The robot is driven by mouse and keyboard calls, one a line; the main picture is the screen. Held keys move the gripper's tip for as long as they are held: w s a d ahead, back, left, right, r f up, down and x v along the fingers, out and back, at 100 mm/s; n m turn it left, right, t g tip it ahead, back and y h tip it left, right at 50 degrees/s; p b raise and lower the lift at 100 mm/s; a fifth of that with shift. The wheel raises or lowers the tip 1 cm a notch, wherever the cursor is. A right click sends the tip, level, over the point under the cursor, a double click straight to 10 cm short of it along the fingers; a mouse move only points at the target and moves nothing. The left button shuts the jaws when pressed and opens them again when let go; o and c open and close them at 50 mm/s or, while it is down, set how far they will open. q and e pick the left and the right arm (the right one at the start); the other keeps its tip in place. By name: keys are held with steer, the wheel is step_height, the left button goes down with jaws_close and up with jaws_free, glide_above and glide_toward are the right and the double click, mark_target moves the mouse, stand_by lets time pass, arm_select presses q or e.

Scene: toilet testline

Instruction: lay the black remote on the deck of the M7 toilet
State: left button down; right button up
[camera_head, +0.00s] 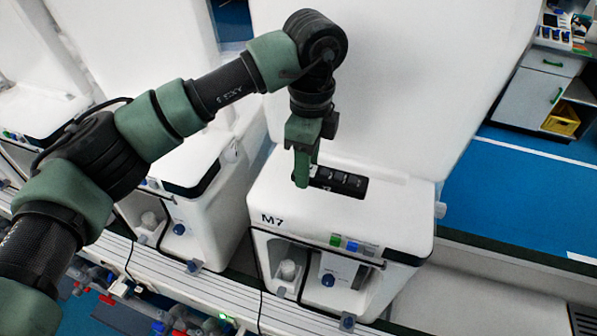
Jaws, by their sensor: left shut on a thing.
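The M7 toilet (400,221) is the white unit in the middle, with its label on the front left of its deck. The black remote (342,181) shows over the back of that deck, its long side running left to right. My left gripper (302,180) points down and is shut on the remote's left end, which its fingers partly hide. I cannot tell whether the remote touches the deck or hangs just above it. My right gripper is not in view.
A tall white lid or back panel rises behind the deck. Several coloured buttons (352,245) sit on the unit's front edge. Another white toilet (190,160) stands to the left. The deck's front and right parts are clear. A cabinet (535,95) stands at the far right on blue floor.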

mark_target(307, 195)
arm_select(q)
steer(key=f, duration=0.1)
steer(key=w+p, duration=0.1)
steer(key=f, duration=0.1)
steer(key=shift+w+d+f, duration=0.15)
steer(key=shift+d+f, duration=0.15)
steer(key=shift+f, duration=0.25)
step_height(307, 195, down, 3)
steer(key=p, duration=0.2)
steer(key=shift+p, duration=0.35)
steer(key=shift+w+f, duration=0.15)
steer(key=shift+f, duration=0.55)
steer(key=c, duration=0.8)
jaws_free()
steer(key=shift+r, duration=0.1)
